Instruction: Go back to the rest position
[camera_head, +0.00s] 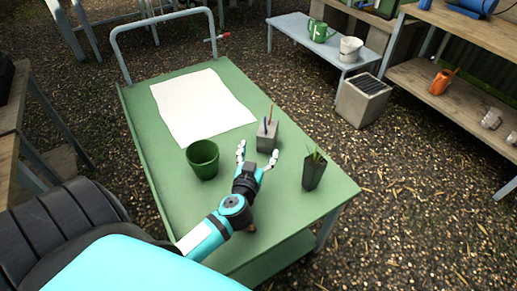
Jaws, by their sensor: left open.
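My left gripper (257,157) reaches in from the lower left over the green cart (150,127). Its fingers are spread apart and nothing shows between them. A grey block-shaped holder (268,140) with a few thin tools upright in it stands just beyond the fingertips; I cannot tell if they touch. A green pot (203,160) stands left of the gripper. A dark square pot with a green plant (314,170) stands to its right. A white sheet (203,107) lies flat on the far part of the cart top. My right gripper is not in view.
The cart has a grey push handle (162,20) at its far end. A bench (305,35) with a green watering can (319,31) and a whitish bucket (350,49) stands behind. Wooden shelves (470,27) stand at right, a wooden table at left. Gravel lies between.

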